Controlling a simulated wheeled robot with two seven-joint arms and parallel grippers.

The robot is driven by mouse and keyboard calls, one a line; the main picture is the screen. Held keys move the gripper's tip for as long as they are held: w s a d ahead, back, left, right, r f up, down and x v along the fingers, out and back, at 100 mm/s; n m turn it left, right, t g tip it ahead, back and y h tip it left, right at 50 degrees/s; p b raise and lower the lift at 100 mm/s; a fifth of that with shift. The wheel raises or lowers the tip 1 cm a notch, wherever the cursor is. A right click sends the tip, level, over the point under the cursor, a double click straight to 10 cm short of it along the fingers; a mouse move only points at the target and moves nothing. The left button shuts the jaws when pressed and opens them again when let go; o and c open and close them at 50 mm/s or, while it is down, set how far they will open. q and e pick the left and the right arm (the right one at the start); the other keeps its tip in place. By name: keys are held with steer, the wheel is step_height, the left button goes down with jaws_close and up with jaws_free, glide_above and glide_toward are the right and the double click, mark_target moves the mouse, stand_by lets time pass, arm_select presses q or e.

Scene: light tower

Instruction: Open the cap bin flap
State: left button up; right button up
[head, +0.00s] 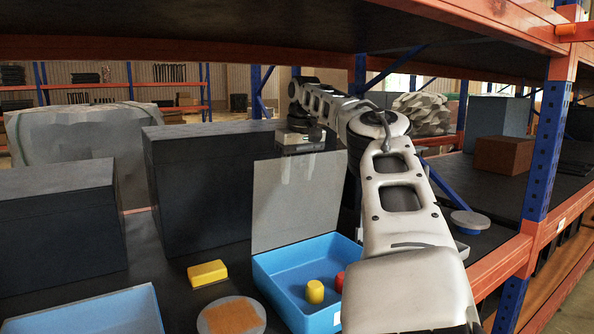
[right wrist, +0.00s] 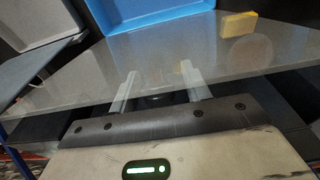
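The cap bin (head: 283,283) is a blue open tray in the head view, partly hidden on its right by my right arm. A yellow cap (head: 315,292) and a red cap (head: 340,281) are in it. Its grey see-through flap (head: 275,215) stands upright at the bin's back edge, so the bin's top is uncovered. My right gripper (head: 298,172) is at the flap's top edge, its fingers pointing down and overlapping the flap. In the right wrist view the two fingers (right wrist: 160,82) are apart with nothing between them; contact with the flap is unclear. My left gripper is out of view.
Dark boxes (head: 205,185) stand behind and left of the bin. A yellow block (head: 207,273) and a round disc with an orange patch (head: 232,316) lie left of it. Another blue tray (head: 90,312) is front left. An orange and blue rack post (head: 545,150) stands right.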

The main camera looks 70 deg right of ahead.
steer(key=shift+r, duration=0.1)
steer(key=shift+s+a+r, duration=0.15)
steer(key=shift+r, duration=1.05)
steer(key=shift+s+a+r, duration=0.1)
steer(key=shift+s+r, duration=0.1)
steer(key=shift+r, duration=1.05)
steer(key=shift+s+a+r, duration=0.15)
steer(key=shift+r, duration=1.05)
